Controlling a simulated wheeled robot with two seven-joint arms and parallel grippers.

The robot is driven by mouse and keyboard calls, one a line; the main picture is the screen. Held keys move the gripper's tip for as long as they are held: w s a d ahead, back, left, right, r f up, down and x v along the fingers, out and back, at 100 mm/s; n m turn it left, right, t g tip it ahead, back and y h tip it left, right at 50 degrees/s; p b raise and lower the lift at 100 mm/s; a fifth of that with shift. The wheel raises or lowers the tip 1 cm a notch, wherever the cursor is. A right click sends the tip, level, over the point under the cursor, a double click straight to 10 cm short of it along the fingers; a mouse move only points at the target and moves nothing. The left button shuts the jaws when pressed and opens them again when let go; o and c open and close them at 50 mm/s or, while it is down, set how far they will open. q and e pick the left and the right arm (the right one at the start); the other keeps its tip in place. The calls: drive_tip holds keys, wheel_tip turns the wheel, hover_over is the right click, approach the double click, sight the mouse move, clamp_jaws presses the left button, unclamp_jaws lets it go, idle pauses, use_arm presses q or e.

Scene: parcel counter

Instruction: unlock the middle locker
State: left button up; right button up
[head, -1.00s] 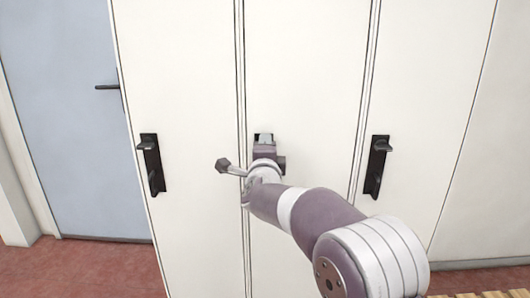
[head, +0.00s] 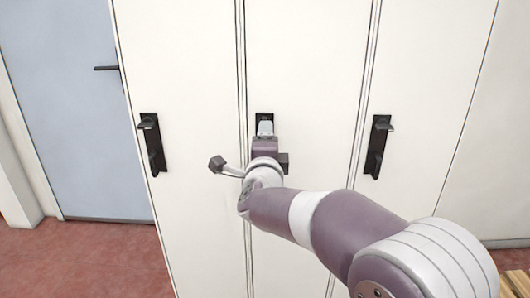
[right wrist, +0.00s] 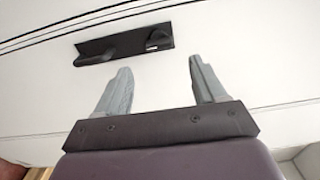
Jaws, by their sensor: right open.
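The middle locker (head: 310,60) is a tall white door between two dark seams. The top of its black lock plate (head: 264,117) shows just above my right gripper (head: 265,128) in the head view; the rest is hidden behind the gripper. In the right wrist view a black lock plate (right wrist: 122,46) with a raised lever at one end and a knob at the other lies beyond the fingertips. My right gripper (right wrist: 160,64) is open, with nothing between its grey fingers, and appears apart from the plate. My left gripper is not in view.
The left locker (head: 185,60) and right locker (head: 430,70) carry similar black handle plates, at left (head: 153,150) and right (head: 377,150). A pale blue door (head: 60,130) stands at far left. The red floor (head: 95,260) is clear there.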

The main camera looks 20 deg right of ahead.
drive_tip(key=v, duration=0.4)
drive_tip(key=shift+s+a, duration=0.1)
drive_tip(key=shift+s, duration=0.25)
